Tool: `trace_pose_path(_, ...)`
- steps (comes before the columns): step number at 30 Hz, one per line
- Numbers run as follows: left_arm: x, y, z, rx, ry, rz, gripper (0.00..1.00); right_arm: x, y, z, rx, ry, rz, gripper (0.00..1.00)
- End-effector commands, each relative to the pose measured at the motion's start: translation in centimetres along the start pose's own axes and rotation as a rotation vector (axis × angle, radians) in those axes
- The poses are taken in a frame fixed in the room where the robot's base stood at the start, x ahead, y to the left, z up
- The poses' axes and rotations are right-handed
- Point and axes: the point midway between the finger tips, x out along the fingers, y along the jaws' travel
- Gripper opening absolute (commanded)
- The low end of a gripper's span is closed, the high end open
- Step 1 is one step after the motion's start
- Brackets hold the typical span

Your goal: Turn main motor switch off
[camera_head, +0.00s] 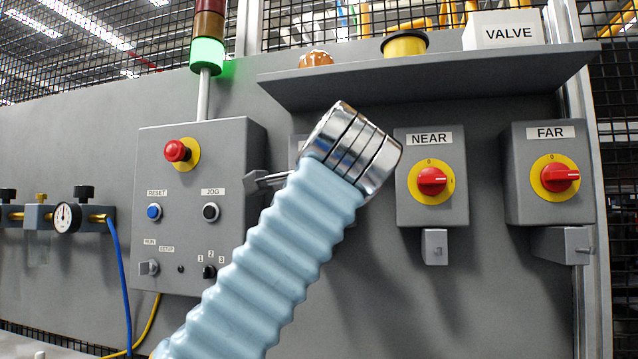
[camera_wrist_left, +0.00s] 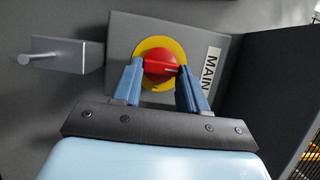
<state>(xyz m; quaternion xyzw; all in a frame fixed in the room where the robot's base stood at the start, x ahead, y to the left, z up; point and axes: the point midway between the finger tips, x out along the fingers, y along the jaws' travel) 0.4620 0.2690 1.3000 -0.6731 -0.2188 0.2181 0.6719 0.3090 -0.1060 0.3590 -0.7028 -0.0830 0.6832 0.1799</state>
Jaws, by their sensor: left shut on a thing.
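The MAIN switch shows in the left wrist view as a grey box (camera_wrist_left: 125,32) with a yellow disc (camera_wrist_left: 150,45), a red knob (camera_wrist_left: 158,67) and a white MAIN label (camera_wrist_left: 211,72). The two blue fingers of my left gripper (camera_wrist_left: 160,72) are shut on the red knob, one on each side. The knob's white line points toward the label side. In the head view my ribbed pale-blue left arm and metal wrist cover most of the MAIN box, and the fingers are hidden. My right gripper is not in view.
NEAR (camera_head: 448,205) and FAR (camera_head: 520,195) switch boxes stand to the right. A shelf (camera_head: 430,80) juts out above. A control box (camera_head: 190,225) with a red button (camera_head: 177,151) is on the left. A grey block with a pin (camera_wrist_left: 75,55) sits beside the MAIN box.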

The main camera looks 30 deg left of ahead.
Motion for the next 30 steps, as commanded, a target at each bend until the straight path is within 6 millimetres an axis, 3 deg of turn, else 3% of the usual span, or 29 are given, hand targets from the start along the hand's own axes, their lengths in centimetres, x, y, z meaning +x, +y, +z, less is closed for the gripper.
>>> trace_pose_path(14, 0.03, 0.13, 0.04, -0.014, -0.002, 0.010, 0.12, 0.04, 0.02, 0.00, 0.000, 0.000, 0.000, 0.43)
trace_pose_path(15, 0.03, 0.13, 0.04, -0.014, -0.002, 0.010, 0.46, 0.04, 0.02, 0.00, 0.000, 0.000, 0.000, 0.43)
trace_pose_path(19, 0.02, 0.10, 0.04, -0.013, -0.002, 0.009, 0.65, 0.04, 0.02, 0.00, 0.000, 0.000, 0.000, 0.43)
trace_pose_path(30, -0.48, 0.01, -0.01, -0.012, 0.001, 0.006, 0.68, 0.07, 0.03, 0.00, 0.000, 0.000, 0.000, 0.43)
